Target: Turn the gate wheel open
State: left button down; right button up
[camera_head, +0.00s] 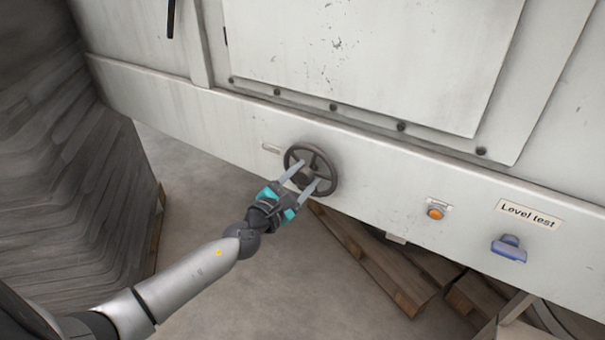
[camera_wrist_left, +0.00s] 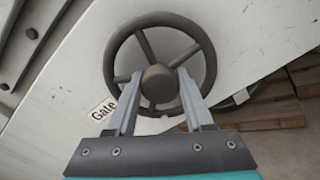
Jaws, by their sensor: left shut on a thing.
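The gate wheel (camera_head: 331,167) is a dark round handwheel with spokes and a central hub, mounted on the white machine's lower panel. It fills the upper middle of the left wrist view (camera_wrist_left: 209,62). My left gripper (camera_head: 301,180) reaches up to it from the lower left and is shut on it. In the left wrist view its two grey fingers (camera_wrist_left: 158,85) lie on either side of the hub, across the lower part of the wheel. The exact contact under the fingertips is hard to see. A "Gate" label (camera_wrist_left: 104,109) sits beside the wheel. My right gripper is not in view.
An orange button (camera_head: 435,213), a "Level test" label (camera_head: 528,215) and a blue knob (camera_head: 509,248) are on the panel to the right. Wooden pallets (camera_head: 385,265) lie below the machine. A dark stacked pile (camera_head: 70,170) stands at left. Bare floor (camera_head: 195,170) lies between.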

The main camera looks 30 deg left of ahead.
pick_arm(q)
jog(key=m+p, duration=0.2)
jog(key=m, duration=0.3)
jog(key=shift+m, duration=0.3)
jog(key=m+p, duration=0.2)
jog(key=m, duration=0.3)
jog(key=shift+m, duration=0.3)
jog(key=shift+c, duration=1.5)
grip_release()
jog(key=shift+s, duration=0.15)
jog(key=s+a+p, duration=0.1)
jog(key=s+p, duration=0.1)
jog(key=s, duration=1.3)
jog(key=shift+a+f, duration=0.1)
jog(key=shift+a, duration=0.05)
